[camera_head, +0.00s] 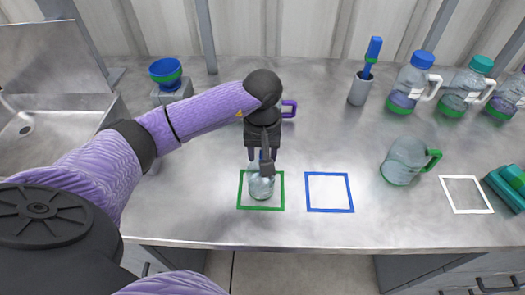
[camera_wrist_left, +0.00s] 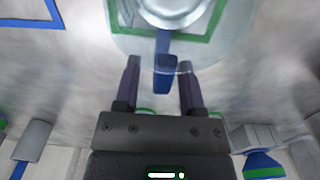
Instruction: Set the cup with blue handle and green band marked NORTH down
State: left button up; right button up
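A clear cup (camera_head: 262,188) stands inside the green square outline (camera_head: 282,194) near the counter's front edge. Its blue handle (camera_wrist_left: 165,75) points toward my left gripper (camera_wrist_left: 160,68). In the head view my left gripper (camera_head: 262,165) is right above and behind the cup and covers part of it. In the left wrist view its two fingers are spread on either side of the handle, with a visible gap on each side. No NORTH mark can be read and the cup's band is not clear. My right gripper is not in view.
A blue square outline (camera_head: 329,192) is empty on the right. Beyond it are a green-handled jug (camera_head: 405,160) and a white outline (camera_head: 466,194). A purple handle (camera_head: 290,108) shows behind my gripper. Bottles (camera_head: 412,82) and a brush holder (camera_head: 360,88) stand at the back.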

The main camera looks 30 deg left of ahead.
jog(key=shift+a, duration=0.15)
pick_arm(q)
jog(key=shift+r, duration=0.35)
notch_tip(320, 180, up, 12)
jog(key=p, duration=0.2)
jog(key=shift+f+p, duration=0.2)
jog(key=shift+p, duration=0.2)
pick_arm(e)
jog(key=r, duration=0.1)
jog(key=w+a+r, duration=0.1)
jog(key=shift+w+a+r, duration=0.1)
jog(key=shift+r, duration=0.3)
